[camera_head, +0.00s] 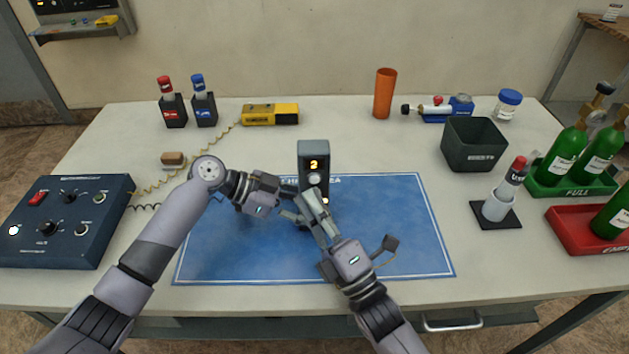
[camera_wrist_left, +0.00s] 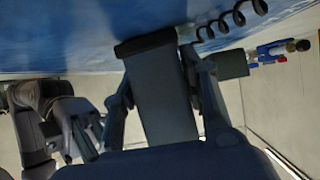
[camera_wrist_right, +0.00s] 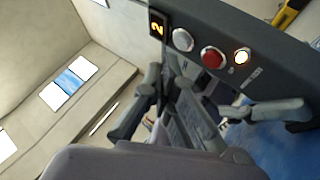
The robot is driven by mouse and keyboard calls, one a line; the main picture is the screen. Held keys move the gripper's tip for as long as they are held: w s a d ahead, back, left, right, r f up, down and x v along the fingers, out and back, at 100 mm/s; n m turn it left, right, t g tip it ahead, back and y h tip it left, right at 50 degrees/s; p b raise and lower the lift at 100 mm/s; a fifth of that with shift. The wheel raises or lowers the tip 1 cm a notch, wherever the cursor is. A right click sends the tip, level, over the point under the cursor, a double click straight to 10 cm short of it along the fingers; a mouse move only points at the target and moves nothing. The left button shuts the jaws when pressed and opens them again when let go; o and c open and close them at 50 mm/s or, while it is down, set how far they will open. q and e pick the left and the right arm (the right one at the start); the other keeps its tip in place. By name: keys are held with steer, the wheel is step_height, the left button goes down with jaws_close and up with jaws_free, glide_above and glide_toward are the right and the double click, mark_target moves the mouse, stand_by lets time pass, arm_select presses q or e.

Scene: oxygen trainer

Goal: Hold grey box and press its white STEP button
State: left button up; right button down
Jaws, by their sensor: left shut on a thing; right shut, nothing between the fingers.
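The grey box (camera_head: 313,152) stands upright on the blue mat (camera_head: 405,215), its orange display reading 2. Its white button (camera_head: 314,180) is below the display; the right wrist view shows the white button (camera_wrist_right: 183,40), a red button (camera_wrist_right: 212,57) and a lit white lamp (camera_wrist_right: 242,56) in a row. My left gripper (camera_head: 287,203) is shut on the box from the left; the left wrist view shows the box (camera_wrist_left: 160,90) between its fingers. My right gripper (camera_head: 314,208) is shut and empty in front of the box, hiding its lower face. Whether its tips touch the box I cannot tell.
A blue control box (camera_head: 65,220) stands at the left. An orange cup (camera_head: 384,93) stands behind. The mat's right part is mostly clear.

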arm_select(q)
steer(key=shift+f, duration=0.1)
arm_select(e)
steer(key=shift+s, duration=0.1)
steer(key=s, duration=0.5)
steer(key=shift+d+r, duration=0.1)
steer(key=shift+w, duration=0.1)
stand_by(0.5)
arm_select(q)
steer(key=o, duration=0.9)
steer(key=shift+o, duration=0.2)
